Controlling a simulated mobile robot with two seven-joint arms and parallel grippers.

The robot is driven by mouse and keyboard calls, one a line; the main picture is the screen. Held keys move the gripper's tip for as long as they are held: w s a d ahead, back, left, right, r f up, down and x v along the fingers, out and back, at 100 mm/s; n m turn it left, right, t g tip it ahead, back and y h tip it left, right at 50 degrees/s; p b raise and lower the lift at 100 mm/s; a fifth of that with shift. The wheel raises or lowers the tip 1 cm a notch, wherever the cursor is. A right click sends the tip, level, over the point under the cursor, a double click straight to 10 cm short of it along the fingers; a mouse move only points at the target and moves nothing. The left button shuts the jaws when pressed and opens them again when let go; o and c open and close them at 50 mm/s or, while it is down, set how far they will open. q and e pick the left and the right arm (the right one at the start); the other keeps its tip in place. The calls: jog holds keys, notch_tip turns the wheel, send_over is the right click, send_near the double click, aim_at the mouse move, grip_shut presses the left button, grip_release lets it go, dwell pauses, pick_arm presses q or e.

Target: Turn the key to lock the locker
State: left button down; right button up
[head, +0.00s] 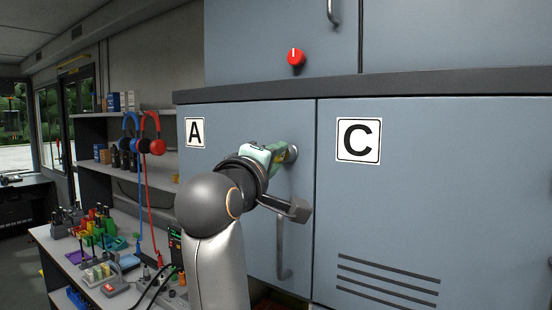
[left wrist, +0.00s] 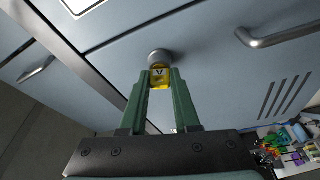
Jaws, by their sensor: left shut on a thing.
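The locker is grey-blue with door A (head: 240,130) and door C (head: 420,180) side by side. A round metal lock (head: 291,152) sits near the upper right of door A. It also shows in the left wrist view (left wrist: 160,56). My left gripper (head: 280,155) is at this lock. In the left wrist view its green fingers (left wrist: 160,78) are shut on a yellow key head (left wrist: 160,74) with a dark mark, right in front of the lock. The key's shaft is hidden, so I cannot tell how deep it sits. My right gripper is not in view.
A vertical bar handle (head: 282,240) is on door A below the lock. A red knob (head: 296,57) is on the upper cabinet above a dark ledge (head: 400,85). At left, a cluttered bench (head: 60,245) and headphones (head: 150,135) stand near the arm.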

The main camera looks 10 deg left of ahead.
pick_arm(q)
jog(key=shift+r, duration=0.1)
jog(key=n+g, duration=0.1)
jog(key=n, duration=0.2)
jog(key=shift+n, duration=0.3)
jog(key=shift+s+a, duration=0.1)
jog(key=shift+s, duration=0.15)
